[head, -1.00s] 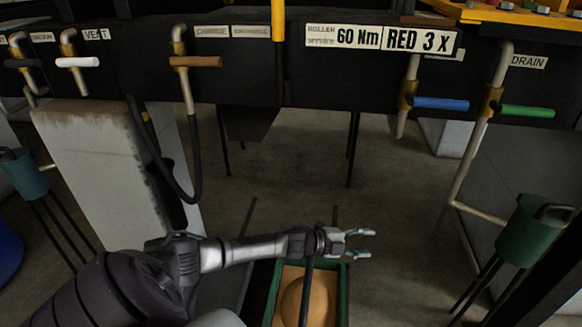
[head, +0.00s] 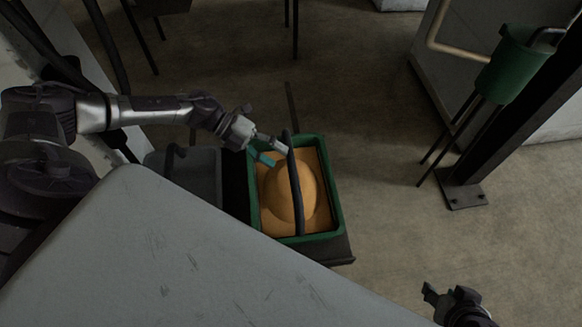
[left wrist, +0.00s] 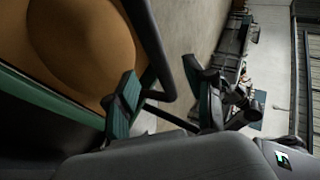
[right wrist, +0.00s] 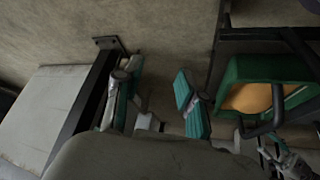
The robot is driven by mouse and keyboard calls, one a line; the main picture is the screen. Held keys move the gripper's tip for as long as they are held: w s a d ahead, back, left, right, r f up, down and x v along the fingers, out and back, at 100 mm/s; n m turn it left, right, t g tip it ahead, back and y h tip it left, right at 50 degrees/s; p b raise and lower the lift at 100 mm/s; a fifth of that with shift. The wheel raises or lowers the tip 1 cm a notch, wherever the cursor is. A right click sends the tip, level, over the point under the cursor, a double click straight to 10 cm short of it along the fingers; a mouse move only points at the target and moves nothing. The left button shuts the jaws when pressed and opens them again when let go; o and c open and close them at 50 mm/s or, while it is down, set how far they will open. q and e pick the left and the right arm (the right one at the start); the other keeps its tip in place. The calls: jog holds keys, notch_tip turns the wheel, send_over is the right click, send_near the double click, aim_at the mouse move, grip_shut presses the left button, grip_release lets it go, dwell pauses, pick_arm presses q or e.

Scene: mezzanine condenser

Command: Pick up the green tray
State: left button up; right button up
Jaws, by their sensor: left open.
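The green tray (head: 339,210) is a deep rectangular box with a tan mound inside and a dark arched handle (head: 296,190) over it. It sits on a dark stand in the head view. My left gripper (head: 275,153) is open at the far part of the handle. In the left wrist view the handle (left wrist: 150,45) passes close to the spread fingers (left wrist: 165,95); whether it touches them I cannot tell. My right gripper (head: 440,296) is lower right in the head view, apart from the tray. Its fingers stand apart and empty (right wrist: 157,98); the tray (right wrist: 240,70) shows to their right.
A dark grey bin (head: 190,178) stands left of the tray. A pale grey slanted panel (head: 150,260) fills the lower left. A green bucket (head: 512,68) on thin legs and a dark post (head: 515,95) stand at the right. The floor between is clear.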

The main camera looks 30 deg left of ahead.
aim_at(289, 163)
pick_arm(q)
jog(key=shift+x, duration=1)
jog(key=b+x, duration=0.1)
jog(key=x, duration=0.3)
jog(key=shift+d+f, duration=0.1)
jog(key=shift+f, duration=0.05)
grip_shut()
pick_arm(e)
jog(key=w+a+r+t+y, duration=0.1)
jog(key=w+a+r+t, duration=0.1)
jog(key=w, duration=0.4)
jog(key=shift+r+t, duration=0.6)
jog(key=shift+t, duration=0.3)
pick_arm(q)
jog(key=shift+w+r, duration=0.15)
jog(key=shift+r, duration=0.05)
